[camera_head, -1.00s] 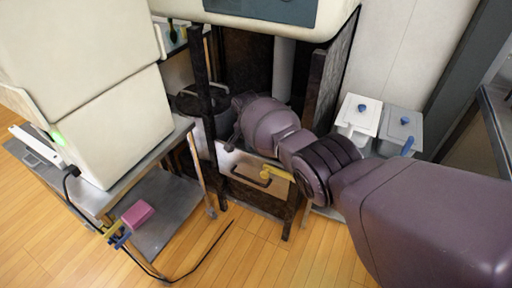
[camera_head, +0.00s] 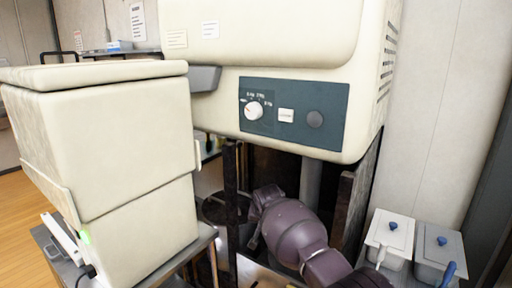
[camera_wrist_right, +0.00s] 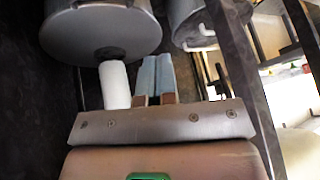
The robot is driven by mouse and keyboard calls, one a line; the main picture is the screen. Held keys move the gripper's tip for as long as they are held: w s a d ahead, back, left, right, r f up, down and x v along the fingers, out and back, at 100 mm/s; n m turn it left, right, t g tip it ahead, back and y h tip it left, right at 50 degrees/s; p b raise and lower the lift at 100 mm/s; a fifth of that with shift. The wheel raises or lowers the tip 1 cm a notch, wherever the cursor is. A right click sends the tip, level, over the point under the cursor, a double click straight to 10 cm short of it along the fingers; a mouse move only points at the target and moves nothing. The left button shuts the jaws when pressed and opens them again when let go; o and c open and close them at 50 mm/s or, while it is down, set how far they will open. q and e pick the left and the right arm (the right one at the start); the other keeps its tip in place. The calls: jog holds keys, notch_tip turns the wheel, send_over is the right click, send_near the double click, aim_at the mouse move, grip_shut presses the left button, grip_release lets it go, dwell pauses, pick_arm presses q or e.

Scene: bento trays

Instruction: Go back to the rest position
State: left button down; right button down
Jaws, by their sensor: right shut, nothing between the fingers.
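My right arm reaches in from the bottom of the head view, with its dark purple wrist between the dark posts under the large cream machine (camera_head: 270,30). Its fingertips cannot be made out there. In the right wrist view my right gripper (camera_wrist_right: 156,62) shows two pale blue-grey fingers side by side, shut with nothing between them. A white cylinder (camera_wrist_right: 115,86) is just left of the fingers. My left gripper is in neither view.
A dark post (camera_head: 231,200) and a dark panel (camera_head: 350,210) flank my right arm. Lidded containers (camera_head: 391,235) stand at the right; a cream box (camera_head: 110,150) is at the left. Round metal vessels (camera_wrist_right: 100,30) are close above the fingers in the wrist view.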

notch_tip(320, 180, up, 6)
jog(key=d+n+t+y, duration=0.1)
jog(key=n+t+y, duration=0.15)
jog(key=t, duration=0.25)
jog(key=s+d+f+n+t+p, duration=0.2)
jog(key=s+d+f+t, duration=0.15)
jog(key=s+d, duration=0.85)
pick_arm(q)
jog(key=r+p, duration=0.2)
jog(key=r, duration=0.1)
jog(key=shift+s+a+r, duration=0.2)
pick_arm(e)
jog(key=s+d+f+g+h, duration=0.1)
jog(key=s+d+f, duration=0.3)
jog(key=s, duration=1)
jog(key=s+d+f+m+g+h, duration=0.1)
jog(key=s+d+f, duration=0.3)
jog(key=s, duration=0.9)
jog(key=s+d+f+g+h, duration=0.1)
jog(key=s+d+f, duration=0.2)
jog(key=s, duration=1.1)
notch_tip(320, 180, down, 4)
jog(key=shift+s+d+r+g, duration=0.15)
jog(key=shift+s+d+g, duration=0.2)
jog(key=shift+d, duration=0.05)
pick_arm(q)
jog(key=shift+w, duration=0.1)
pick_arm(e)
jog(key=shift+m, duration=0.25)
